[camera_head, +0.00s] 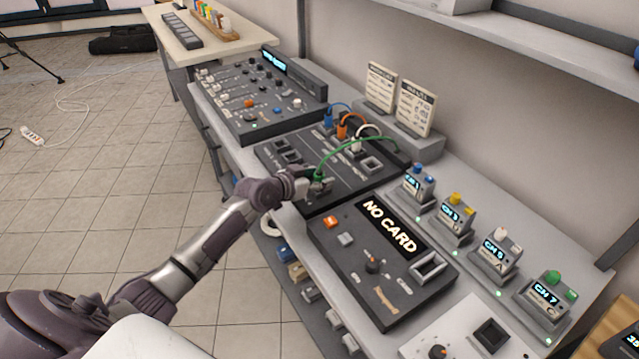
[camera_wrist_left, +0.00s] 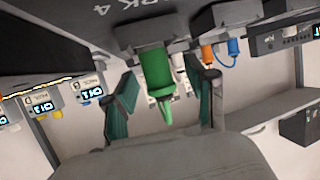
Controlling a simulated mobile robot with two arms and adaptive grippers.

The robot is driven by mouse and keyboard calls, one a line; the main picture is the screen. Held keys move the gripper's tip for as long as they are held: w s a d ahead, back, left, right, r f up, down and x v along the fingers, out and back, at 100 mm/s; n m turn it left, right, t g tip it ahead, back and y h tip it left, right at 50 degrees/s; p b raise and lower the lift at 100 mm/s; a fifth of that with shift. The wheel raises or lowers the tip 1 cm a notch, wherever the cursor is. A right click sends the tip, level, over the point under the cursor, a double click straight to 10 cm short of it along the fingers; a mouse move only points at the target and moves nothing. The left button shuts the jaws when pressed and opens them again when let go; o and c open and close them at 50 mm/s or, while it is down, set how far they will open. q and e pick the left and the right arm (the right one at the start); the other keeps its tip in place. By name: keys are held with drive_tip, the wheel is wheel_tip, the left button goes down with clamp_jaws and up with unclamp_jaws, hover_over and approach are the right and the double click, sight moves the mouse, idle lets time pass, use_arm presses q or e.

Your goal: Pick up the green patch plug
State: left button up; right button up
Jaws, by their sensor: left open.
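The green patch plug (camera_wrist_left: 156,72) shows large in the left wrist view, seated in a dark socket block on the patch panel. In the head view its green cable (camera_head: 355,143) arcs right from the plug across the panel. My left gripper (camera_head: 314,187) is at the front edge of the patch panel (camera_head: 290,172), at the plug. In the left wrist view the fingers of my left gripper (camera_wrist_left: 163,90) stand apart, one on each side of the plug, with visible gaps. In the head view the gripper hides most of the plug. My right gripper is not in view.
Blue (camera_head: 329,118), orange (camera_head: 342,130) and white (camera_head: 356,145) plugs stand at the back of the panel. The mixer (camera_head: 250,100) is behind it and the NO CARD console (camera_head: 380,260) in front. Several small channel boxes line the right side, including the CH 7 box (camera_head: 545,295).

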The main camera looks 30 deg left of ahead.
use_arm(q)
drive_tip(key=shift+w+d+f, duration=0.15)
drive_tip(key=shift+w+f, duration=0.05)
drive_tip(key=shift+w, duration=0.15)
clamp_jaws()
drive_tip(key=shift+s, duration=0.1)
drive_tip(key=shift+r, duration=0.15)
